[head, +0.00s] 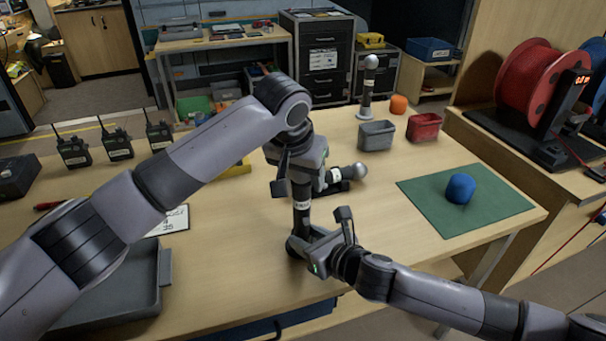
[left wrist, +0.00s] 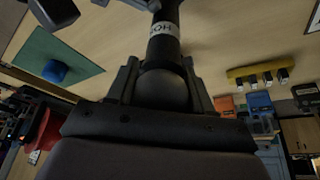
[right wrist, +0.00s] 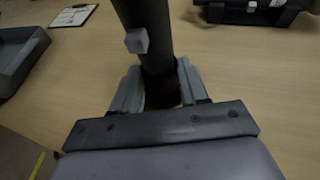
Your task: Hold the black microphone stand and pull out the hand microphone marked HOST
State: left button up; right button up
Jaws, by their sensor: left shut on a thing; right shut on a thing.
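The hand microphone (head: 302,192) is black with a white band and hangs head-up below my left gripper (head: 299,166). In the left wrist view its band (left wrist: 164,36) carries lettering that looks like HOST, and my left gripper (left wrist: 164,88) is shut around its dark rounded head. The black microphone stand (head: 294,246) is mostly hidden behind my right gripper (head: 318,238). In the right wrist view my right gripper (right wrist: 160,88) is shut on the stand's dark tube (right wrist: 152,25), which has a small grey knob (right wrist: 137,41). I cannot tell how deep the microphone sits in the tube.
A second microphone (head: 352,172) with a silver head lies behind, and another (head: 368,85) stands upright farther back. Grey (head: 376,135) and red bins (head: 424,127) stand near it. A green mat (head: 420,200) holds a blue object (head: 460,188). A grey tray (head: 110,300) is at left.

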pick_arm(q)
jog(key=shift+r, duration=0.35)
pick_arm(e)
jog(key=shift+f, duration=0.1)
pick_arm(q)
jog(key=shift+r, duration=0.35)
jog(key=shift+r, duration=1.85)
jog(key=shift+r, duration=1.4)
pick_arm(e)
jog(key=o, duration=1.2)
